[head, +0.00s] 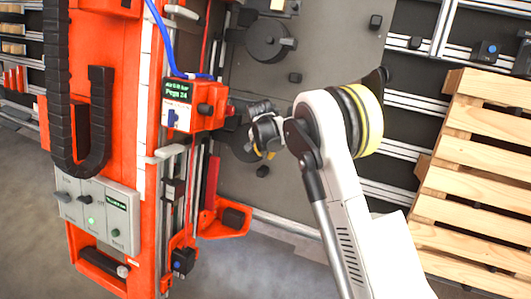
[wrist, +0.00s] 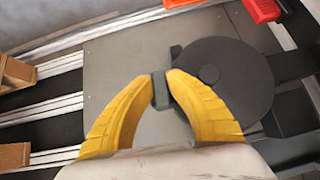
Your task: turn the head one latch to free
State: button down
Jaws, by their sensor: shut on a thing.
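A large dark round latch disc with a small raised hub fills the right half of the wrist view (wrist: 235,95). My gripper (wrist: 161,90) has its two yellow fingers closed from both sides on a small dark block, the latch handle (wrist: 160,92), at the disc's left side. How the handle joins the disc is partly hidden by the fingers. In the head view my gripper (head: 262,152) is at the lower disc on the grey plate, and covers much of it. Another round disc with a handle (head: 268,42) sits higher on the same plate.
The orange gantry column (head: 150,120) with a labelled box (head: 190,105) stands close left of my gripper. A grey button panel (head: 100,215) is at lower left. Wooden pallets (head: 475,170) stand at the right. Small dark stops stick out of the grey plate (head: 330,60).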

jog(key=shift+n+h, duration=0.3)
jog(key=shift+n, duration=0.1)
dwell(0.3)
jog(key=c, duration=1.3)
grip_release()
jog(key=shift+f, duration=0.1)
jog(key=shift+c, duration=0.2)
jog(key=v, duration=1.2)
jog(key=shift+w, duration=0.1)
